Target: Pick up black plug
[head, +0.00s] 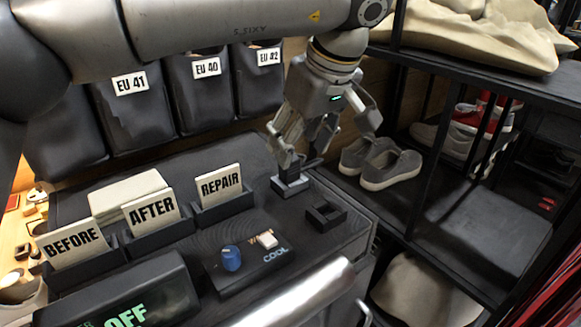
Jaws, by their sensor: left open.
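The black plug (291,175) looks like a small dark piece standing in a square black holder at the back right of the dark worktop. My left gripper (306,150) points down right over it, with its fingers apart. The fingers partly hide the plug, and I cannot tell whether they touch it. A second square black holder (326,213), with an opening in its top, sits just in front and to the right. My right gripper is out of view.
Card trays labelled BEFORE (72,243), AFTER (151,212) and REPAIR (220,185) stand to the left. A panel with a blue knob (231,258) is in front. A shelf with grey sneakers (390,168) is on the right. Dark bins (203,95) line the back.

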